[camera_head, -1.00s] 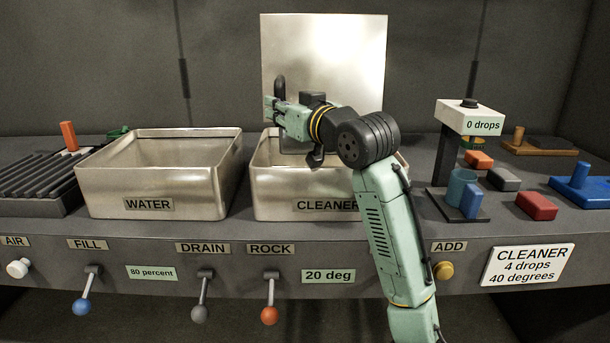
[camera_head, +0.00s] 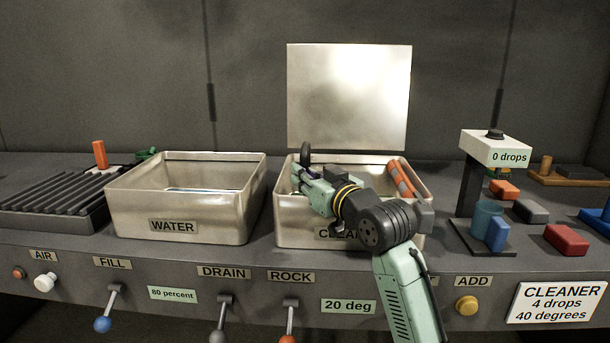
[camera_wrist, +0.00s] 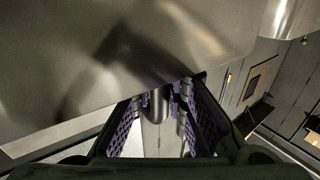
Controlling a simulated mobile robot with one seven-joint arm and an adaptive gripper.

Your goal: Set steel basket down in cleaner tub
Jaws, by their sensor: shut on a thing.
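The cleaner tub (camera_head: 300,232) is a pale metal box with its upright lid behind it. My gripper (camera_head: 303,178) reaches over the front wall, low at the left side of the tub's opening. In the wrist view, my gripper's purple-padded fingers (camera_wrist: 160,105) are closed around a grey metal bar of the steel basket (camera_wrist: 154,108). The rest of the basket is hidden by my arm and the tub wall, so I cannot tell whether it touches the tub floor. An orange and grey piece (camera_head: 401,181) shows inside the tub at the right.
The water tub (camera_head: 180,227) stands to the left, with a slatted rack (camera_head: 50,190) beyond it. A white-topped dispenser stand (camera_head: 495,150) and several coloured blocks stand to the right. The upright lid (camera_head: 350,95) rises behind the cleaner tub.

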